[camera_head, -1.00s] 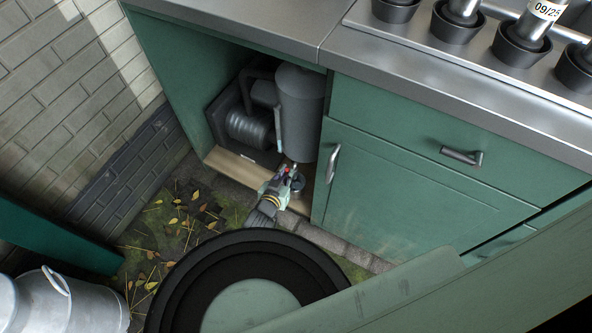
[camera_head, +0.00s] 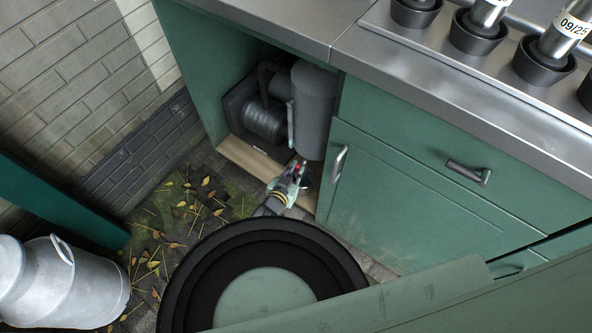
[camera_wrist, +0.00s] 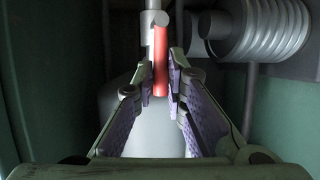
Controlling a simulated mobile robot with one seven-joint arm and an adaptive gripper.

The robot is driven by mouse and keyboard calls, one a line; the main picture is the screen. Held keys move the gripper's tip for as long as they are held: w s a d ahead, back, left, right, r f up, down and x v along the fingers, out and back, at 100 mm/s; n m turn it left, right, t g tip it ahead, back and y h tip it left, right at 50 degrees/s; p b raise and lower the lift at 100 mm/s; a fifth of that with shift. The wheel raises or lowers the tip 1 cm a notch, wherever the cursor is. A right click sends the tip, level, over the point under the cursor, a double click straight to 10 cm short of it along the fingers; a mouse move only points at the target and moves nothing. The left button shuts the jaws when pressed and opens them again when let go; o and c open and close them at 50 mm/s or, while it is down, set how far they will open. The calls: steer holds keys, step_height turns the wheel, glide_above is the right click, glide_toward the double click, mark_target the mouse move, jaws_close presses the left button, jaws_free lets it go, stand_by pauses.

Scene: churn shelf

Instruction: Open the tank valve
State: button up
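The grey tank (camera_head: 314,108) stands upright inside the open green cabinet and also shows in the wrist view (camera_wrist: 158,130). The red valve handle (camera_wrist: 161,62) hangs down from a grey pipe fitting above the tank in the wrist view. My gripper (camera_wrist: 160,82) points at it. Its two padded fingers stand apart on either side of the handle's lower part, with narrow gaps visible. In the head view my gripper (camera_head: 296,173) is at the cabinet opening, low in front of the tank. The handle is hard to make out there.
A coiled grey unit (camera_head: 264,122) sits left of the tank and fills the upper right of the wrist view. A closed cabinet door (camera_head: 420,195) is right of the opening. A milk can (camera_head: 70,280) and a brick wall (camera_head: 80,80) are at the left.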

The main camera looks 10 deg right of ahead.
steer(key=o, duration=0.4)
steer(key=shift+a+r, duration=0.1)
steer(key=v, duration=1.2)
